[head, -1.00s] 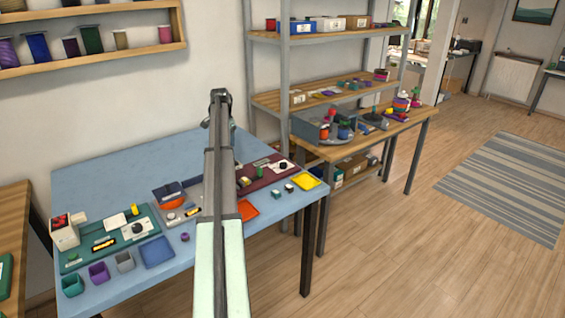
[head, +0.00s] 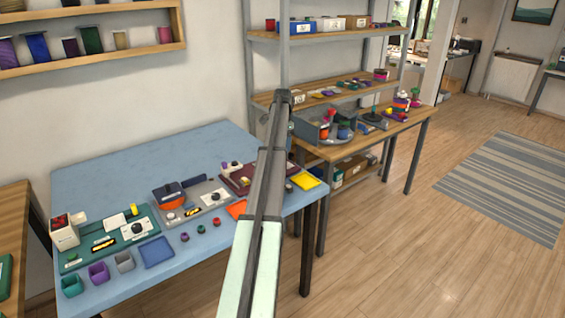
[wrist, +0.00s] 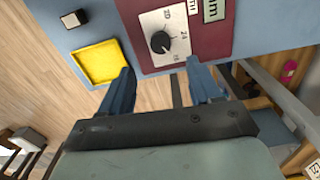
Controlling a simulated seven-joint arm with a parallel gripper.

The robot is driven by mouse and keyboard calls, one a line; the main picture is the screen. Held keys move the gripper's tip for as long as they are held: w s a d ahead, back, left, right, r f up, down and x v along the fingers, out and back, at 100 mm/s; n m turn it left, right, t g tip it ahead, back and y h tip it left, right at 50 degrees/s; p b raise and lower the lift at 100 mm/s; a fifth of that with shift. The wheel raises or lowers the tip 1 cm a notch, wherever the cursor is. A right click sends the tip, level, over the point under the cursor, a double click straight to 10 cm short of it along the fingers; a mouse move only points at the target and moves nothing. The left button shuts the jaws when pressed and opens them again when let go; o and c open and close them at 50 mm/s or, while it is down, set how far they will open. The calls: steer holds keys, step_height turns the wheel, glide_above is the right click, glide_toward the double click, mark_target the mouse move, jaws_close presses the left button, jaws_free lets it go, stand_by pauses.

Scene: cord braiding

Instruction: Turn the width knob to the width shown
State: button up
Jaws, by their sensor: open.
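The black knob (wrist: 160,42) sits on a white dial plate (wrist: 178,22) with printed numbers, of which 20 and 24 are readable. The plate is on the dark red board (wrist: 240,40), which also shows in the head view (head: 233,179). Nothing is between the fingers. My arm hides the gripper in the head view.
A yellow tray (wrist: 99,63) lies beside the red board near the table edge. The grey board (head: 210,198) and green board (head: 107,240) also carry dials. Small pots (head: 185,237) stand in front. A shelf and second table (head: 375,140) stand to the right.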

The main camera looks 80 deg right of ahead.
step_height(320, 180, down, 9)
steer(key=shift+f, duration=0.15)
stand_by(0.4)
steer(key=c, duration=1)
steer(key=shift+c, duration=0.2)
